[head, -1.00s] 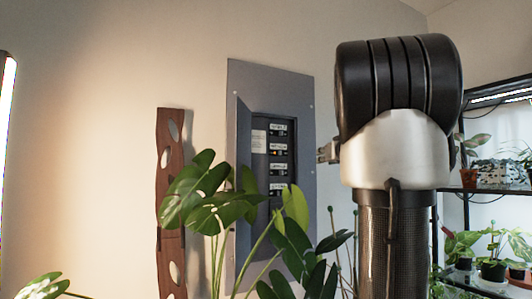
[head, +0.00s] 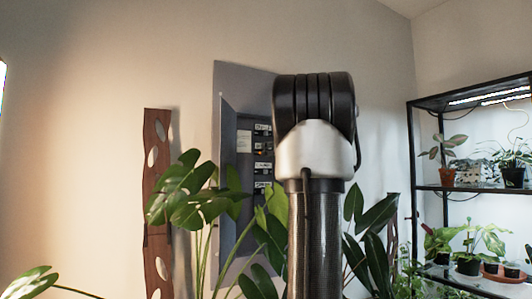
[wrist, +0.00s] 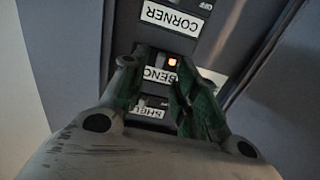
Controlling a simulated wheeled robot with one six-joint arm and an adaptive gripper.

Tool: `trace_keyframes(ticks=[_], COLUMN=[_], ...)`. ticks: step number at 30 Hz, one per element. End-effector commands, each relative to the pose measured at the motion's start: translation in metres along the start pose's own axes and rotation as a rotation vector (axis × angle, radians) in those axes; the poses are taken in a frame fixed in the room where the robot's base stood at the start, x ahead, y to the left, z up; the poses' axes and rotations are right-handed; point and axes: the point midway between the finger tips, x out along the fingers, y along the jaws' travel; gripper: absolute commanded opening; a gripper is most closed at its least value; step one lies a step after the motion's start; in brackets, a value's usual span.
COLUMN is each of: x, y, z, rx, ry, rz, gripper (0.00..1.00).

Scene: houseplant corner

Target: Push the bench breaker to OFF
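In the wrist view the BENCH label (wrist: 158,75) appears upside down between the two dark green fingers of my gripper (wrist: 163,62). A small red light (wrist: 172,62) glows beside that label. The bench breaker's lever is too dark and too covered by the fingers to tell its position. The fingers stand apart with nothing seen held between them; whether they touch the breaker I cannot tell. In the head view the grey breaker panel (head: 229,85) is on the wall, its right part hidden behind my arm. My gripper is hidden there.
The CORNER label (wrist: 172,18) and the SHELF label (wrist: 148,112) lie on either side of the bench row. Leafy plants (head: 190,200) stand before the panel's lower part. A wooden strip (head: 157,200) hangs left of it. A black plant shelf (head: 470,190) stands at right.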

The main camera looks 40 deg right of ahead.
Motion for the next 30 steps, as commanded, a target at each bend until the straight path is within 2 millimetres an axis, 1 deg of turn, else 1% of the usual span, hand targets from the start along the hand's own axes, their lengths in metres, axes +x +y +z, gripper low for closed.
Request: trace_keyframes(ticks=[1, 3, 6, 9, 15, 16, 18, 21, 27, 30], x=[0.009, 0.018, 0.026, 0.03, 0.03, 0.03, 0.03, 0.03, 0.03, 0.031], y=[-0.001, 0.0, 0.0, 0.0, 0.0, 0.0, 0.0, 0.0, -0.001, -0.003], z=[0.001, 0.001, 0.0, 0.0, 0.0, 0.0, 0.0, 0.0, 0.0, 0.0], rx=[0.001, 0.001, 0.001, 0.001, 0.001, 0.001, 0.001, 0.001, 0.001, 0.0], ry=[-0.001, -0.001, 0.0, 0.0, 0.0, 0.0, 0.0, 0.0, 0.0, -0.001], rz=[-0.003, -0.001, -0.001, 0.0, 0.001, 0.001, 0.001, 0.001, 0.004, 0.037], gripper=[0.3, 0.3, 0.3, 0.3, 0.3, 0.29, 0.16, 0.0, 0.0, 0.0])
